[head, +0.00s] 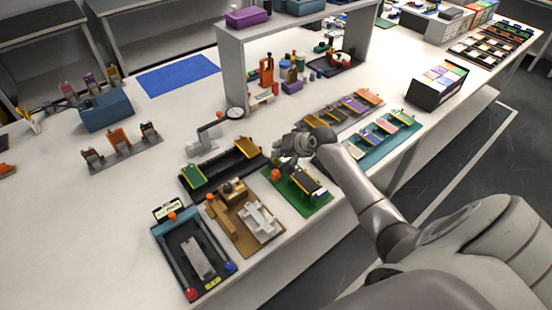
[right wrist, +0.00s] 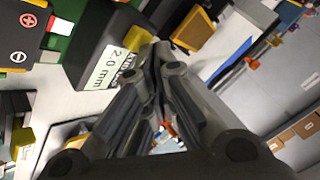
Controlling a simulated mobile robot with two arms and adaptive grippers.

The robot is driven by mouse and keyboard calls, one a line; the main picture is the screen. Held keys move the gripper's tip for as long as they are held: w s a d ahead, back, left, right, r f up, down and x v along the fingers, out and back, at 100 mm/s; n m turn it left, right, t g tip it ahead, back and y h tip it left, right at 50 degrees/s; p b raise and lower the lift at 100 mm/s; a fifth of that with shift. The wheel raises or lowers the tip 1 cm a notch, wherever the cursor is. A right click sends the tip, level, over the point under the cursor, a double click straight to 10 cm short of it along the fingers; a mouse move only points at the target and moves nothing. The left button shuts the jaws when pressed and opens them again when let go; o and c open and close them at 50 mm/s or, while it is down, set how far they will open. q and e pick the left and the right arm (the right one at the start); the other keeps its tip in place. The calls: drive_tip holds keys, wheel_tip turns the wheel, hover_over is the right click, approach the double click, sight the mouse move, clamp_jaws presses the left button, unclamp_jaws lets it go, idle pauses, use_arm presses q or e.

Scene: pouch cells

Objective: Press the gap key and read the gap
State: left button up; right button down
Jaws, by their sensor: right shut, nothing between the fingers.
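My right gripper (head: 281,168) is at the work table, low over the black fixture and the green board. It is shut with nothing between its fingers. In the right wrist view its fingertips (right wrist: 155,58) are beside a dark block (right wrist: 92,35) with a white label (right wrist: 112,62) that reads "2.0 mm"; its other line is hard to read. A bit of yellow shows behind the fingertips, partly hidden by them. I cannot tell which part is the gap key or whether the fingers touch it. My left gripper is not in view.
The black fixture (head: 222,172) has green and yellow end pieces. The green board (head: 310,204) lies to its right, near the front edge. A brown board (head: 238,232) and a blue-framed tray (head: 165,236) stand to the left. A grey shelf (head: 229,75) rises behind.

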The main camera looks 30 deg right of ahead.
drive_tip(key=shift+f, duration=0.35)
idle(0.5)
drive_tip(key=shift+r+p, duration=1)
wheel_tip(320, 180, up, 5)
drive_tip(key=p, duration=0.5)
drive_tip(key=shift+s+a+f, duration=0.1)
idle(0.4)
